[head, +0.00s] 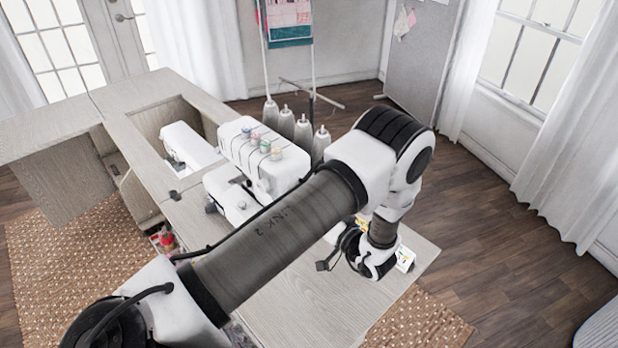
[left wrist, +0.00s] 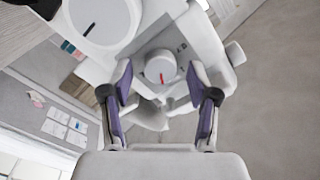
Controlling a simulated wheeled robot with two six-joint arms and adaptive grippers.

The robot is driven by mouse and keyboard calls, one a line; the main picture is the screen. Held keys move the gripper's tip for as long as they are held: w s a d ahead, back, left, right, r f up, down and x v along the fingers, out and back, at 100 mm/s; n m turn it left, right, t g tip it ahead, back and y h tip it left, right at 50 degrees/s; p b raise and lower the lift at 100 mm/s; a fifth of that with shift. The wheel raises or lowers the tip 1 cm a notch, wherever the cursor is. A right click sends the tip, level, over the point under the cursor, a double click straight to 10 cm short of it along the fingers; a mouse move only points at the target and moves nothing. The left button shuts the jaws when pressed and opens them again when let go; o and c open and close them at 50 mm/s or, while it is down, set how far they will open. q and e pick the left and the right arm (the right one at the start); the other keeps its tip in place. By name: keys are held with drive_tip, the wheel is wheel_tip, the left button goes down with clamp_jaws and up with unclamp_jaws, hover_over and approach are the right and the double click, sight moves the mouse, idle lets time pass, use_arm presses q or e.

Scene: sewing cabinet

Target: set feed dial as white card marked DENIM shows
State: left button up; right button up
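A small round white dial (left wrist: 160,67) with a red mark shows on a white machine in the left wrist view. Small dark marks, too small to read, sit beside it. A larger white dial (left wrist: 101,22) with a black line is to its upper left. My left gripper (left wrist: 159,82) is open, its two purple-padded fingers on either side of the small dial with gaps. In the head view my left arm hides the dial and most of the gripper's surroundings. My right gripper is out of view.
A white serger (head: 262,158) with several thread cones stands on the cabinet (head: 300,312). A white sewing machine (head: 188,146) sits in the cabinet's opening. A quilt rack (head: 289,40) and grey pinboard (head: 420,60) stand behind. The cabinet's front top is clear.

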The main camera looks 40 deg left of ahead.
use_arm(q)
drive_tip(key=d, duration=0.7)
drive_tip(key=shift+s+d, duration=0.25)
drive_tip(key=shift+s, duration=0.1)
